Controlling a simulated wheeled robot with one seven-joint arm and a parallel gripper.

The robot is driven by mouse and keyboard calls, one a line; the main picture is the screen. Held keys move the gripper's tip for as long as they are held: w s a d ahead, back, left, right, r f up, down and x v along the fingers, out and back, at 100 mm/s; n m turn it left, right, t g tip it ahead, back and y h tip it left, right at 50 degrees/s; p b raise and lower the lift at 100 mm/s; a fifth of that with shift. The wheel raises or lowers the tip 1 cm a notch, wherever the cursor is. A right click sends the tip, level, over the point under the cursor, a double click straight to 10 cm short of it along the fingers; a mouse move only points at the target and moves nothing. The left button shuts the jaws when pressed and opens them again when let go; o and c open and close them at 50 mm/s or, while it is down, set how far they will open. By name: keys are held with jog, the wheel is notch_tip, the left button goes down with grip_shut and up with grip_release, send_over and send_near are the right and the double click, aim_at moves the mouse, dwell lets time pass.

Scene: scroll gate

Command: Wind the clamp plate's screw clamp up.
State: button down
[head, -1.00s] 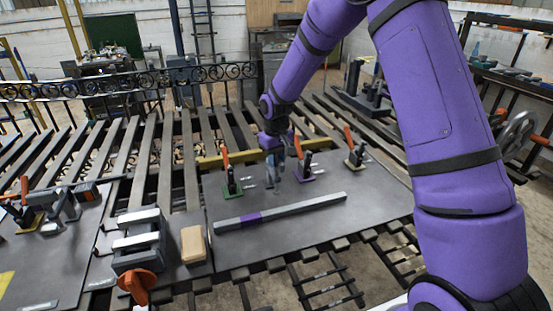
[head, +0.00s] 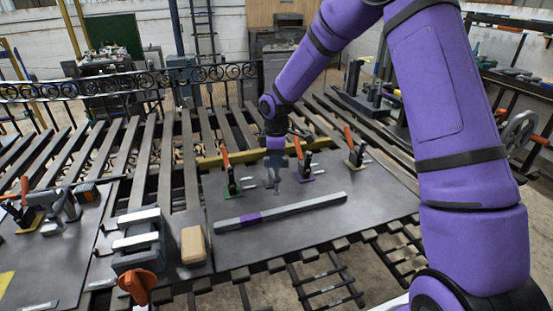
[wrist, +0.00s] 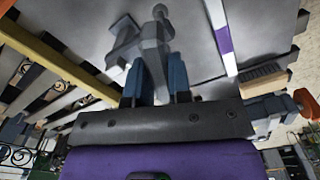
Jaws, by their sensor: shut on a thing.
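The clamp plate (head: 350,215) is a grey sheet on the slatted bench in the head view. The grey screw clamp (head: 272,184) stands near its back middle, between toggle clamps. In the wrist view the screw clamp (wrist: 152,38) shows larger, with a grey body and a stem running down between the fingers. My gripper (wrist: 153,72) is shut on the upper part of the screw clamp, with one blue finger on each side. In the head view my gripper (head: 273,163) points down from above. The grasped part is mostly hidden by the fingers.
Toggle clamps with orange handles stand close by: one green-based (head: 231,182), one purple-based (head: 303,168), one yellow-based (head: 354,155). A long grey bar (head: 300,205) with a purple band lies in front. A grey vise (head: 138,245) and tan block (head: 193,245) are front left.

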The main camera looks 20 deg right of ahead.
jog(key=n, duration=0.4)
jog(key=shift+f+n, duration=0.15)
jog(key=shift+n, duration=1.85)
jog(key=shift+s, duration=0.1)
jog(key=c, duration=1)
grip_release()
jog(key=shift+c, duration=0.2)
notch_tip(320, 180, up, 11)
